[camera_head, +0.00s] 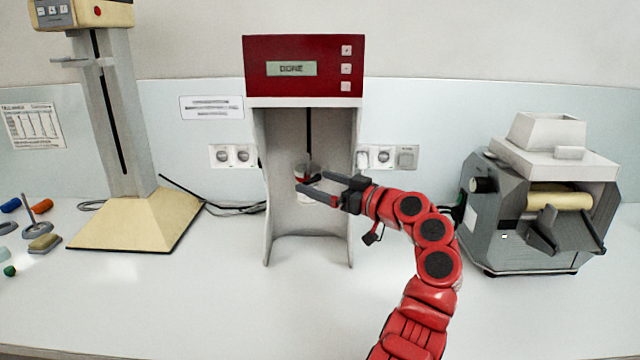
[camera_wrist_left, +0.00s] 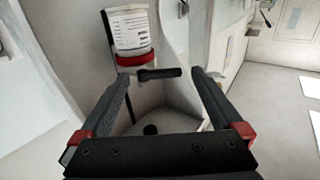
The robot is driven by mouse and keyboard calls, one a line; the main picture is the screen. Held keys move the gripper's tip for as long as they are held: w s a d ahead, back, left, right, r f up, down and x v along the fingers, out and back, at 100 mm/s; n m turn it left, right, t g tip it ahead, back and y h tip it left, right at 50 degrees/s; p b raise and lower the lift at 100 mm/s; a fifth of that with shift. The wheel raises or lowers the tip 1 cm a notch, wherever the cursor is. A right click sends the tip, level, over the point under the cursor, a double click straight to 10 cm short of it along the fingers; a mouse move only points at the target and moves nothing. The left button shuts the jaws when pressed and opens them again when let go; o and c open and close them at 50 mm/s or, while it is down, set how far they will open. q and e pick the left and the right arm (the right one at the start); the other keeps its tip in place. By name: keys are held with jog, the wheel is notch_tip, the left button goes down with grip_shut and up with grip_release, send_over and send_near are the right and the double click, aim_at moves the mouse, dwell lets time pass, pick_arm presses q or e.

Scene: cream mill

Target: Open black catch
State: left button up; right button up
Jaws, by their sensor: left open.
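The black catch (camera_wrist_left: 158,74) shows in the left wrist view as a short dark bar, lying between my left fingertips with a gap on each side. Beside it is a white labelled container (camera_wrist_left: 128,28) with a red band, inside the machine's bay. In the head view my left gripper (camera_head: 313,184) is open and reaches into the bay of the red-topped machine (camera_head: 255,150) from the right. The fingers partly hide the container (camera_head: 306,204) there, and I cannot make out the catch clearly. My right gripper is not in view.
The machine's display (camera_head: 291,68) reads DONE. A cream-based stand (camera_head: 135,220) is at left, with small coloured items beyond it. A grey roller mill (camera_head: 500,225) stands at right. Bay side walls flank the gripper. The front of the white counter (camera_head: 210,300) is clear.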

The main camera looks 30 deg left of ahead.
pick_arm(q)
jog(key=s+d, duration=0.2)
jog(key=d, duration=1.5)
jog(key=shift+b, duration=0.45)
jog(key=shift+c, duration=0.2)
